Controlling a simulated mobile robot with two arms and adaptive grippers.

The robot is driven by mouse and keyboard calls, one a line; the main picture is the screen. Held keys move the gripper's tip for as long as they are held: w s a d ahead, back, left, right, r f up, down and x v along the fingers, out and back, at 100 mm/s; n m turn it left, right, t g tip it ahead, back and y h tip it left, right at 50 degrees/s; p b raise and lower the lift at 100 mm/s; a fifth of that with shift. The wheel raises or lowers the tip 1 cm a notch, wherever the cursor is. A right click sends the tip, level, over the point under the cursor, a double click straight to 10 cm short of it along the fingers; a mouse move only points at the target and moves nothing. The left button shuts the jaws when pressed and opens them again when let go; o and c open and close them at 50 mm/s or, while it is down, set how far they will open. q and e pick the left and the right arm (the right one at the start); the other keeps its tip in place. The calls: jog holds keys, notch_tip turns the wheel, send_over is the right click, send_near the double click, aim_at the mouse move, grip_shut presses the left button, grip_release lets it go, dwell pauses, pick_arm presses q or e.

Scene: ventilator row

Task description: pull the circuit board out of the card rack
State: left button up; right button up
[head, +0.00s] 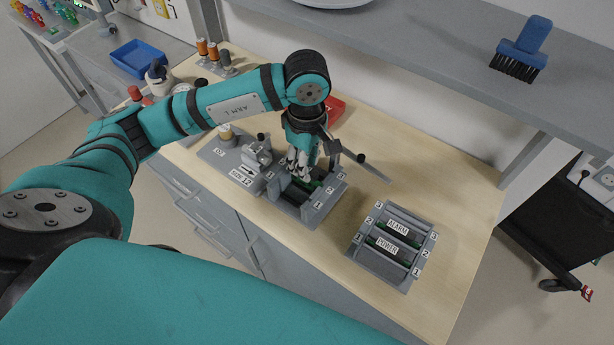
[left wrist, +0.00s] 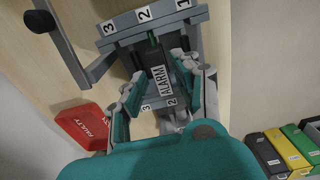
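The card rack (head: 318,214) stands on the wooden bench, its slots numbered 1, 2 and 3; it also shows in the left wrist view (left wrist: 180,22). A green circuit board (left wrist: 152,52) with a white ALARM label is in it, near the middle slot. My left gripper (head: 300,168) is over the rack, pointing down. In the left wrist view its fingers (left wrist: 160,72) are apart, one on each side of the board, with gaps visible. In the head view the gripper hides much of the board. My right gripper is not in view.
A second rack (head: 378,268) with boards labelled ALARM and POWER stands to the right. A grey bar with a black knob (left wrist: 40,22) is beside the first rack. A red FAULTY box (left wrist: 84,126) lies behind. A grey shelf (head: 440,75) overhangs the back.

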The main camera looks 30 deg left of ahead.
aim_at(307, 188)
pick_arm(q)
notch_tip(307, 188, down, 8)
jog(key=shift+r+p, duration=0.15)
jog(key=shift+p, duration=0.55)
grip_shut()
jog(key=shift+w+r, duration=0.1)
jog(key=shift+r, duration=0.05)
jog(key=shift+r+p, duration=0.85)
jog(key=shift+r, duration=0.55)
jog(key=shift+r+p, duration=1.4)
jog(key=shift+r, duration=1.35)
